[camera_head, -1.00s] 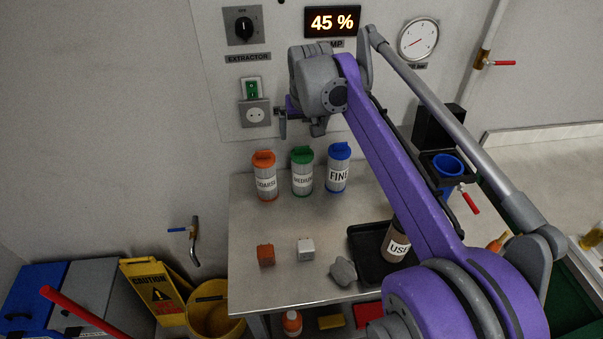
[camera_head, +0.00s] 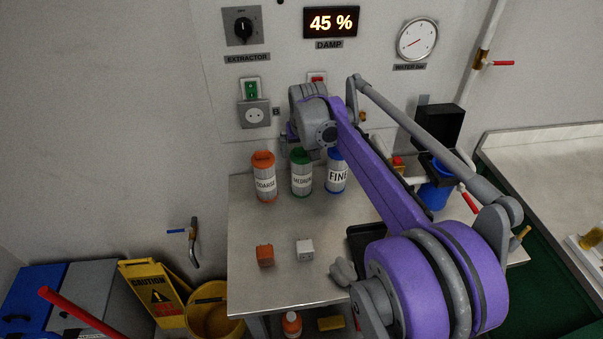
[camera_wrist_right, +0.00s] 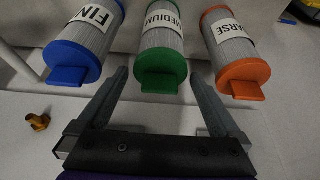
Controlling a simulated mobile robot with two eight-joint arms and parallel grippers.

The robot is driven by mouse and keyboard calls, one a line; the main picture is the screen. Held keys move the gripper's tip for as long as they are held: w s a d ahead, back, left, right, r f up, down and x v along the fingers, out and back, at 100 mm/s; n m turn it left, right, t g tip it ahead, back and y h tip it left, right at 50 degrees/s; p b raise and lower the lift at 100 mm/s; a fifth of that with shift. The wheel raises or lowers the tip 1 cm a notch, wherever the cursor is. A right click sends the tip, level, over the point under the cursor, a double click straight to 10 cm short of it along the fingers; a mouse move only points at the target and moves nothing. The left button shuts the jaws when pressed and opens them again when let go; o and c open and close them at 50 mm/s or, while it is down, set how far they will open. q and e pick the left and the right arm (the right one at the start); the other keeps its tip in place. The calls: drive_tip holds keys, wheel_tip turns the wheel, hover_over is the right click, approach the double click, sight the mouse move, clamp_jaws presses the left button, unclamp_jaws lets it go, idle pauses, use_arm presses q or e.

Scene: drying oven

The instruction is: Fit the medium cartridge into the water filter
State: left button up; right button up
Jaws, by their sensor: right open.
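The medium cartridge (camera_head: 301,174), grey and pleated with a green cap and white label, stands upright on the steel table between the coarse cartridge (camera_head: 264,178) with orange cap and the fine cartridge (camera_head: 337,172) with blue cap. My right gripper (camera_head: 287,140) is open and empty just above and behind the medium cartridge. In the right wrist view, the fingers (camera_wrist_right: 160,76) lie to either side of the green cap (camera_wrist_right: 160,70), with gaps visible. A blue vessel with a black top (camera_head: 436,188), seemingly the water filter, stands at the right, partly behind my arm. My left gripper is not in view.
An orange block (camera_head: 265,256) and a white block (camera_head: 305,250) sit on the table (camera_head: 245,215) in front of the cartridges. A black tray (camera_head: 358,238) is mostly hidden by my arm. The wall with sockets (camera_head: 254,114) is close behind the cartridges. The table's left part is clear.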

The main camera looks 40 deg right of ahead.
clamp_jaws()
idle(0.3)
drive_tip(key=shift+r, duration=0.1)
